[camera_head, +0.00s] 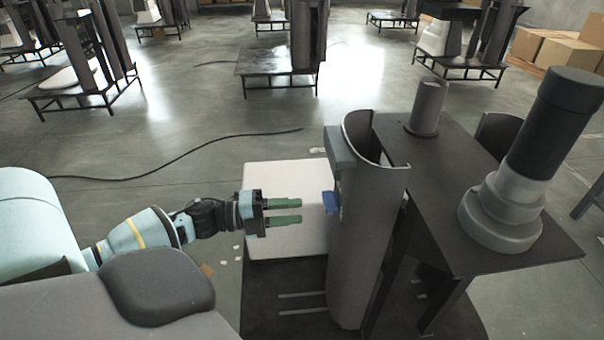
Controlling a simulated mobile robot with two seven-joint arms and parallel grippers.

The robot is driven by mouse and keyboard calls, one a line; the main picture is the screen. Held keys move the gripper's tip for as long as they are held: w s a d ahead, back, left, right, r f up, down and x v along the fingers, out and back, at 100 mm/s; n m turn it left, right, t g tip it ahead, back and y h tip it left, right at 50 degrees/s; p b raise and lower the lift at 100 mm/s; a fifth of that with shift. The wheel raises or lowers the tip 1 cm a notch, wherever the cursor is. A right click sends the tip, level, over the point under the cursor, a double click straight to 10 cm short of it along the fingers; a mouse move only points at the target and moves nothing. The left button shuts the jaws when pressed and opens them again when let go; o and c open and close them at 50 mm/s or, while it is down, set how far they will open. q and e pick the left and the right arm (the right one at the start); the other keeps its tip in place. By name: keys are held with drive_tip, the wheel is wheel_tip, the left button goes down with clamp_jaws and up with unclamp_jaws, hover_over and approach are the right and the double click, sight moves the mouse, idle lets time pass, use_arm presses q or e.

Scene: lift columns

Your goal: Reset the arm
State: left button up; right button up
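My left arm comes in from the left, and my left gripper (286,211) points right with two green fingers. The fingers are parted with a gap between them and nothing is held. A small blue piece (330,202) sits on the side of the tall dark grey column (366,240), just right of the fingertips and apart from them. A white panel (285,172) lies behind and below the gripper. My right gripper is not in view.
A dark table (440,150) right of the column bears a grey cylinder (427,108) and a large grey-and-black stand (500,210). A black cable (190,152) crosses the open floor. More stations and cardboard boxes (565,52) stand farther back.

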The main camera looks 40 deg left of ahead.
use_arm(q)
drive_tip(key=shift+s+a, duration=0.1)
idle(0.5)
